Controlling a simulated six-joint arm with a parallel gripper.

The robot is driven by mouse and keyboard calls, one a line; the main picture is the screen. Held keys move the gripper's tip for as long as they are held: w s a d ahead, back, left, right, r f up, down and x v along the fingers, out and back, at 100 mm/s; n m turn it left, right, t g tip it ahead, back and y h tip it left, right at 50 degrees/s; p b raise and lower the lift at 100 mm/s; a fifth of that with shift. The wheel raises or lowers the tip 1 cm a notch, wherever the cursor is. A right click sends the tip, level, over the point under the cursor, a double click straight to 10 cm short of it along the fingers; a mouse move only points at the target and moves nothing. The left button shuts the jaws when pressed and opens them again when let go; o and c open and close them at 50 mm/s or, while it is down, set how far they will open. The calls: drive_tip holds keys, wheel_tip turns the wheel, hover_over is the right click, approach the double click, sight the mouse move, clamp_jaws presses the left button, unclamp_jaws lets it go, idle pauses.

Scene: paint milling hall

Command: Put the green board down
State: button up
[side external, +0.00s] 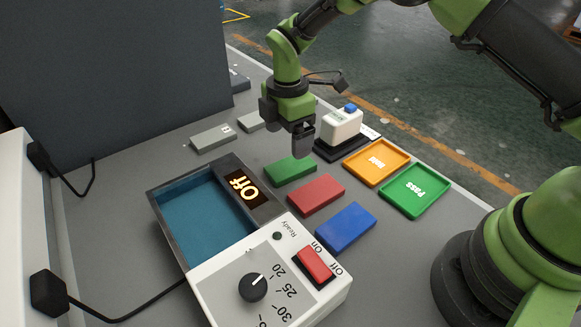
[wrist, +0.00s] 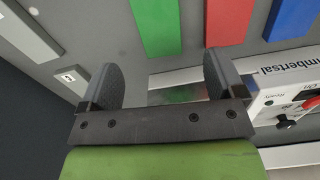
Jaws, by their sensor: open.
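The green board (side external: 290,169) lies flat on the grey table, in a row with a red board (side external: 316,195) and a blue board (side external: 345,227). In the wrist view the green board (wrist: 155,24) shows at the top, ahead of the fingers and not between them. My gripper (side external: 302,150) hangs above the table close to the green board in the side view. Its two fingers (wrist: 160,76) stand apart with nothing held between them.
A bath unit (side external: 170,222) with a blue basin, an "Off" display, a dial and a red switch stands in front. A white scale (side external: 340,128), an orange "Wait" tray (side external: 376,163) and a green "Pass" tray (side external: 414,190) are to the right. Grey blocks (side external: 213,138) lie behind left.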

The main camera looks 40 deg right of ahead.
drive_tip(key=f, duration=0.7)
drive_tip(key=shift+d+f, duration=0.35)
drive_tip(key=c, duration=1.1)
drive_tip(key=s+d+r+m, duration=0.1)
drive_tip(key=d+r+m, duration=0.15)
drive_tip(key=r, duration=0.55)
drive_tip(key=s+d+r+m, duration=0.15)
drive_tip(key=r+m, duration=0.25)
drive_tip(key=r, duration=0.4)
drive_tip(key=s+d+r+m, duration=0.4)
drive_tip(key=s+r+m, duration=0.15)
drive_tip(key=m, duration=0.45)
drive_tip(key=n, duration=1.7)
hover_over(290, 165)
wheel_tip(290, 165, down, 12)
drive_tip(key=shift+r, duration=0.25)
